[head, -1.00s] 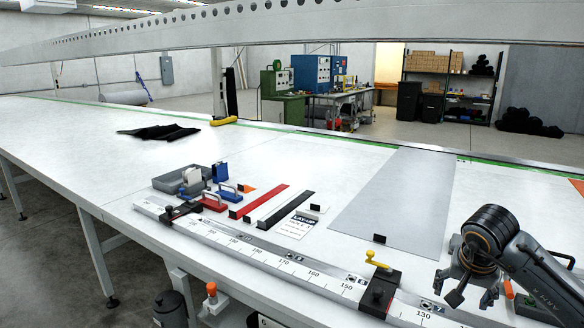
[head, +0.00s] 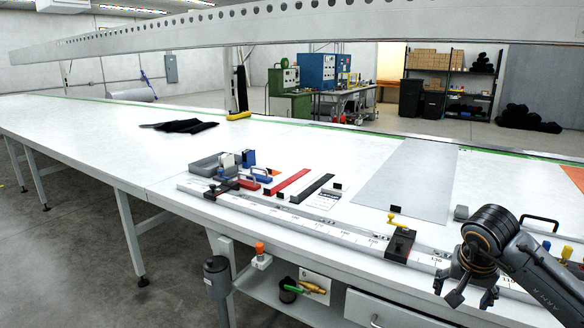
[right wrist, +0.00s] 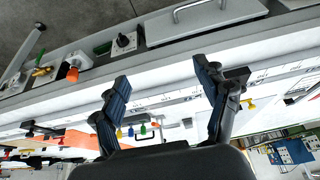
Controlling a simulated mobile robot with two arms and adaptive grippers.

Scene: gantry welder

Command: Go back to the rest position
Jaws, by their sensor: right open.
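My right gripper (head: 470,297) is at the lower right of the head view, over the front edge of the long white table (head: 90,135). It is open with nothing between its fingers. The right wrist view shows the two dark fingers (right wrist: 165,105) spread apart, with the table edge and its ruler rail behind them. My left gripper is not in view.
A ruler rail (head: 330,232) with a black stop block (head: 400,244) runs along the front edge. A grey tray (head: 207,166), red and black strips and a grey sheet (head: 408,180) lie on the table. Dark cloth (head: 180,126) lies farther back. The floor (head: 60,270) at left is clear.

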